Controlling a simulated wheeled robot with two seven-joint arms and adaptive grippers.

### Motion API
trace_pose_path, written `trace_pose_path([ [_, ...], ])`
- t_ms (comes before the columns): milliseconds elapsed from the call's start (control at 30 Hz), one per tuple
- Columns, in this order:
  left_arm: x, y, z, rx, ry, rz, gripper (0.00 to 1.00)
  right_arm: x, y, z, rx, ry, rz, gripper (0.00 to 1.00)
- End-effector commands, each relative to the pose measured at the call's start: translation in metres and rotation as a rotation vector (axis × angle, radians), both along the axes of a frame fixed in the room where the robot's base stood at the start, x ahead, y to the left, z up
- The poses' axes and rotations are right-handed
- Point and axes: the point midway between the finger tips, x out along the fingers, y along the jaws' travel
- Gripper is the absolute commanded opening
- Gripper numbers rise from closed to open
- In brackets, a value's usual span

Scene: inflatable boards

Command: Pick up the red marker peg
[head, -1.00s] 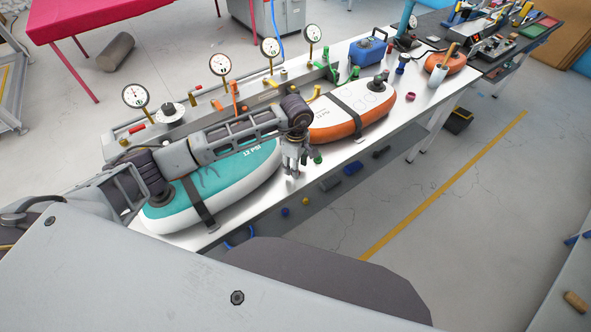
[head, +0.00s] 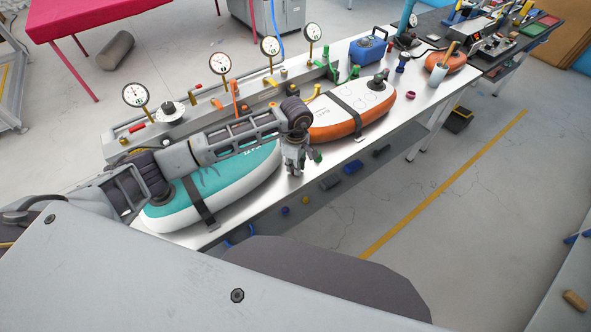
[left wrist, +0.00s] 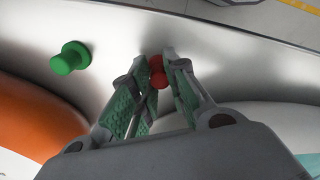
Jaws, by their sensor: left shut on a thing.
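The red marker peg (left wrist: 157,72) shows between the fingertips of my left gripper (left wrist: 160,75) in the left wrist view. The gripper is shut on it, and the fingers hide part of the peg. In the head view my left gripper (head: 294,168) is low over the front edge of the white bench, between the teal board and the orange board. The peg cannot be made out there. My right gripper is not in view.
The teal board (head: 225,185) and the orange board (head: 350,115) lie on the bench (head: 262,190), strapped down. Gauges (head: 220,64) stand along the back.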

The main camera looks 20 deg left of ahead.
Motion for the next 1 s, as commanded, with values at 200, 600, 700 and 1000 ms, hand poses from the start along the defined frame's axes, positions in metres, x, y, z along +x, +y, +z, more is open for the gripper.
trace_pose_path([
  [200,0.0,0.0,0.0,0.0,0.0,0.0,0.0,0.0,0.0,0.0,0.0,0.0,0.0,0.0],
  [600,0.001,0.0,0.022,-0.001,-0.003,0.0,0.0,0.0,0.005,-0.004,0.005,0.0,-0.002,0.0],
  [700,0.001,0.0,0.036,-0.001,-0.004,0.0,0.0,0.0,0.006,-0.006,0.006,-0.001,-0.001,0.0],
  [1000,0.001,0.0,0.078,-0.001,-0.004,-0.001,0.0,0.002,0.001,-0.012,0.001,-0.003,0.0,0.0],
])
